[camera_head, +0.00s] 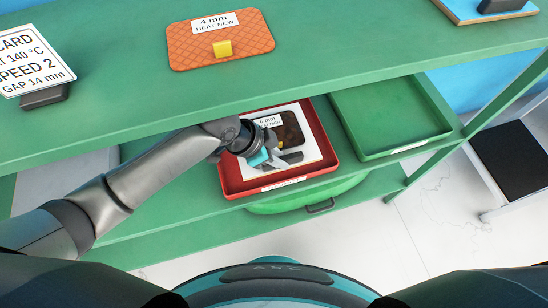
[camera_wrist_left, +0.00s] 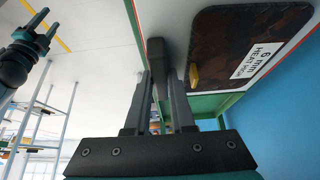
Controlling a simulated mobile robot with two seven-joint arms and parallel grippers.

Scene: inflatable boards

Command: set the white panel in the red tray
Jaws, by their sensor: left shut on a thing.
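The white panel (camera_head: 312,148) is framed by the red tray (camera_head: 230,188) on the lower shelf in the head view. It carries a dark brown patch labelled 6 mm and a small yellow block. I cannot tell whether the panel rests on the tray floor or hovers just above it. My left gripper (camera_head: 279,150) reaches over the panel's left side. In the left wrist view, its fingers (camera_wrist_left: 166,100) are shut on the dark handle (camera_wrist_left: 156,52) of the panel (camera_wrist_left: 195,12). My right gripper (camera_wrist_left: 42,24) shows at the left edge there, fingers apart and empty.
A green tray (camera_head: 385,112) stands right of the red one. A grey stand (camera_head: 510,160) is at right.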

